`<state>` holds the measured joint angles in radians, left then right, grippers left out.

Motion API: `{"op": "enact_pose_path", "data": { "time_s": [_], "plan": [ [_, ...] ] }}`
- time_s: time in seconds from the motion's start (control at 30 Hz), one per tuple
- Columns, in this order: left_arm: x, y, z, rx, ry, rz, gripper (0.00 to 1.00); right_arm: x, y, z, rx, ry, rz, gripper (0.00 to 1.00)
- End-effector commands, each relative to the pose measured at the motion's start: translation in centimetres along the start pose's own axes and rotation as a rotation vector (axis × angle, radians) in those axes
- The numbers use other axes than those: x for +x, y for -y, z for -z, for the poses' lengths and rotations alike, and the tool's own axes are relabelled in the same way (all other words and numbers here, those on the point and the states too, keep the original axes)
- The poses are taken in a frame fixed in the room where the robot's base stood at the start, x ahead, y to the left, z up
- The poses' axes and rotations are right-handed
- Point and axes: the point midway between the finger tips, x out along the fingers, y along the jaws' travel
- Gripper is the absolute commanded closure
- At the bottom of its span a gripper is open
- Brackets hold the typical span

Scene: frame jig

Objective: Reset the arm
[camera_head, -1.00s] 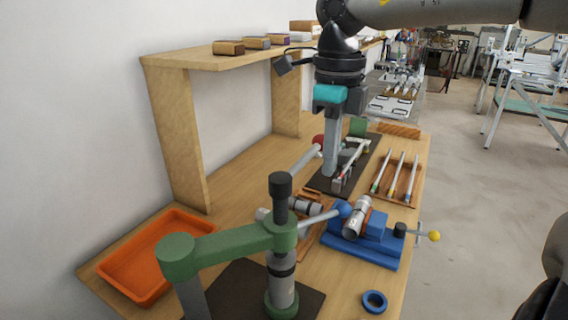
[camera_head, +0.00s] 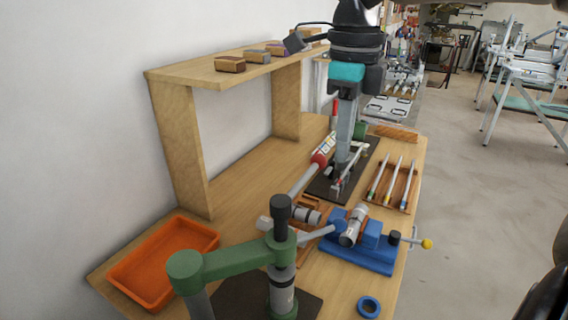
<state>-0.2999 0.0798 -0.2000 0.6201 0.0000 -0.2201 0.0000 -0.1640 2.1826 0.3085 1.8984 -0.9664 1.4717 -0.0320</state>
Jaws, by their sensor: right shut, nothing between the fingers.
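My right arm comes in from the top of the head view. My right gripper (camera_head: 342,164) points down, shut and empty, in front of or over a dark mat with a small metal clamp fixture (camera_head: 350,163) towards the back of the wooden bench (camera_head: 250,165). Whether its tips touch the fixture cannot be told. A tool with a red labelled grip (camera_head: 323,149) shows just left of the gripper. My left gripper is not in view.
A green lever press (camera_head: 235,255) stands in front, with an orange tray (camera_head: 124,272) at left. A blue vise (camera_head: 360,248), a blue ring (camera_head: 369,307) and a rack of rods (camera_head: 393,184) are at right. A wooden shelf (camera_head: 190,73) carries small blocks.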

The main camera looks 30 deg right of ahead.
Motion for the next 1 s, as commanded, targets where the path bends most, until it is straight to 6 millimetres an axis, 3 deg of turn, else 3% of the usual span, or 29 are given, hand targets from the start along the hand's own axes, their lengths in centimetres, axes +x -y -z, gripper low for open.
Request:
{"op": "enact_pose_path", "data": {
  "time_s": [0.03,0.13,0.73,1.0],
  "plan": [
    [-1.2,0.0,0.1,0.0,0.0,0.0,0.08,-1.4,0.0,0.0,0.0,0.0,0.001,1.0],
    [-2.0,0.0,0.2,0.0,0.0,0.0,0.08,-2.4,0.0,0.0,0.0,0.0,0.0,1.0],
    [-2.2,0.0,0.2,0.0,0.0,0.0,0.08,-2.5,0.0,0.0,0.0,-0.001,0.0,1.0],
    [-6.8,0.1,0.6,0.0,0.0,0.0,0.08,-7.2,0.0,0.0,0.0,0.0,0.0,1.0]
  ]
}}
